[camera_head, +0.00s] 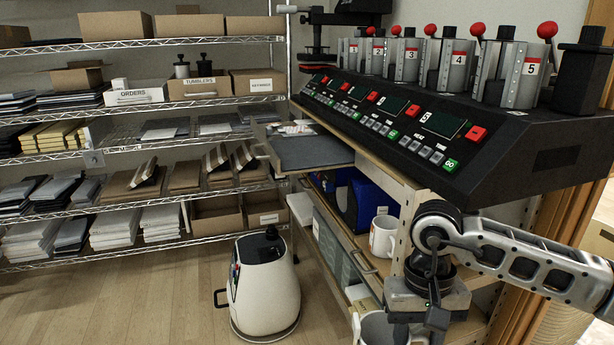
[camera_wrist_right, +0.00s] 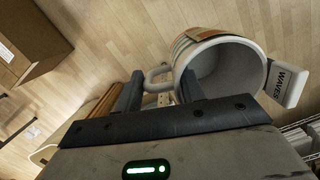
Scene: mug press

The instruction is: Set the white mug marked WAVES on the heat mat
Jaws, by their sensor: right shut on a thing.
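The white mug (camera_wrist_right: 222,66) has a white tag (camera_wrist_right: 284,83) reading WAVES at its rim and a patterned band outside. My right gripper (camera_wrist_right: 158,88) is shut on the mug at its handle side, and the mug's open mouth faces the wrist camera. In the head view my right gripper (camera_head: 402,335) is low at the right, beside the cart, with the mug (camera_head: 373,326) partly cut off by the bottom edge. A flat dark grey mat, seemingly the heat mat (camera_head: 310,154), lies bare on a pulled-out board, farther back and higher. My left gripper is out of view.
Another white mug (camera_head: 383,236) stands on the cart shelf near my right arm. The black press console (camera_head: 440,120) with several red-knobbed presses overhangs the cart. Wire shelves (camera_head: 150,190) with boxes fill the back left.

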